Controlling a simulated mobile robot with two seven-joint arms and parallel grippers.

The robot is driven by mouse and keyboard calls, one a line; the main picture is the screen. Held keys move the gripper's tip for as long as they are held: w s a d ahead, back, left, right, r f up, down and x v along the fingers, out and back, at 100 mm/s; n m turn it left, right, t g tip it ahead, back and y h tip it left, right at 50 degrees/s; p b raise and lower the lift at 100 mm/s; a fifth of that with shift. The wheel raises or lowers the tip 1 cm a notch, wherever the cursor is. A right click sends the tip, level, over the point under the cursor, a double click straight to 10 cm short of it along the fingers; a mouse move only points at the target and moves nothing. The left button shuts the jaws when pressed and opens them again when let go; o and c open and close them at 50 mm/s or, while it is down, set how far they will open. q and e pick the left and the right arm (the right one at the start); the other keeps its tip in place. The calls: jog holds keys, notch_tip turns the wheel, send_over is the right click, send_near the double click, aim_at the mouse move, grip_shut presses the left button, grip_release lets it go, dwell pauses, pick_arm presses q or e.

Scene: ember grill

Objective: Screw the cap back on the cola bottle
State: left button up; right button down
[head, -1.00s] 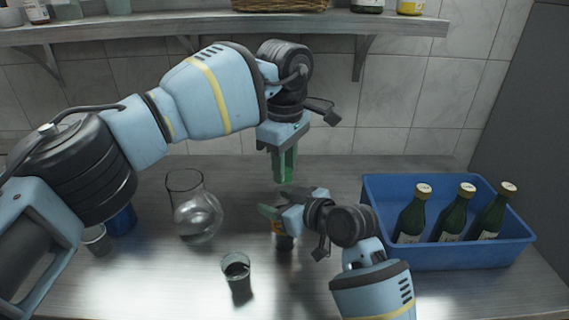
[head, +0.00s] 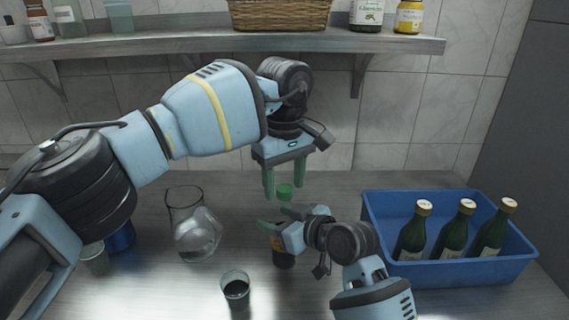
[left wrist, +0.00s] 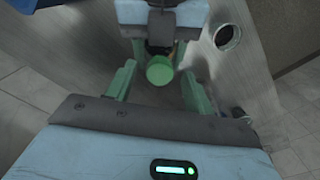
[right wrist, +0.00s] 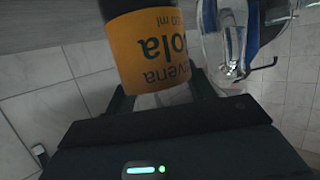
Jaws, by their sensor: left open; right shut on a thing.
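The cola bottle (head: 283,258) stands upright on the counter, dark with an orange label that fills the right wrist view (right wrist: 150,48). My right gripper (head: 276,222) is shut on the bottle from the side, and its arm hides much of the upper bottle. The green cap (head: 285,191) sits at the top of the bottle; how tightly it sits cannot be told. My left gripper (head: 284,187) points down from above and is open, with a finger on each side of the cap. In the left wrist view the cap (left wrist: 160,70) lies between the spread fingers, apart from them.
A glass jug (head: 193,228) and a glass of dark drink (head: 235,288) stand left of the bottle. A blue can (head: 121,236) is farther left. A blue crate (head: 460,272) with three green bottles stands at right. A shelf (head: 200,45) runs above the counter.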

pick_arm(q)
notch_tip(320, 180, up, 12)
jog(key=shift+f, duration=0.15)
dwell(0.3)
pick_arm(e)
jog(key=shift+c, duration=2.2)
grip_release()
pick_arm(q)
jog(key=shift+s+r, duration=0.2)
jog(key=shift+r, duration=0.4)
pick_arm(e)
jog(key=v, duration=0.8)
jog(key=shift+f, duration=0.15)
